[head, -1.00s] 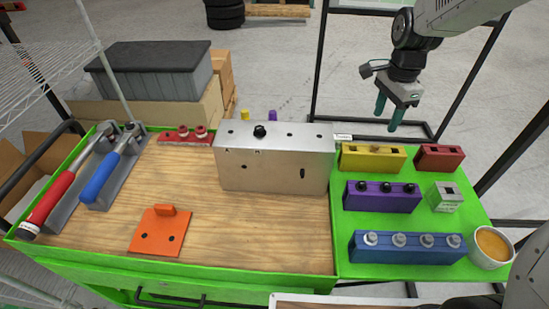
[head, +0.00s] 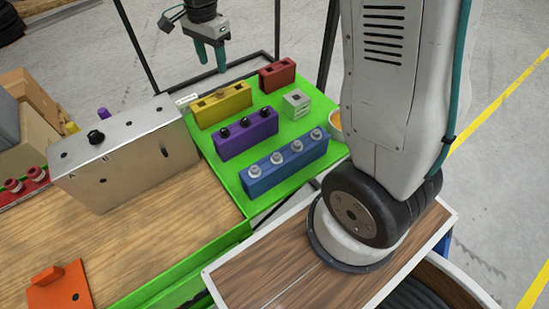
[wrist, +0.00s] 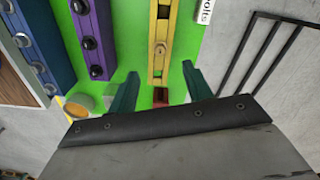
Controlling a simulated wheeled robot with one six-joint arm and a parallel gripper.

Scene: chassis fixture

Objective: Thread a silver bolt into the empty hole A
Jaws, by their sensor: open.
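Several silver bolts (head: 275,159) stand upright in a row in the blue block (head: 290,171). They also show at the left edge of the wrist view (wrist: 21,40). The metal chassis box (head: 150,152) has an empty hole (head: 64,154) on top near the letter A. A black bolt (head: 96,137) sits in the top beside it, near B. My gripper (head: 212,66) is open and empty, raised near the far edge of the green tray, behind the yellow block (head: 221,107). In the wrist view its two fingers (wrist: 160,86) are spread apart with nothing between them.
The purple block (head: 246,135) with black bolts stands between the yellow and blue blocks. A red block (head: 277,74), a small grey block (head: 295,104) and a cup (head: 335,122) are at the right. An orange plate (head: 60,291) lies on the wooden top.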

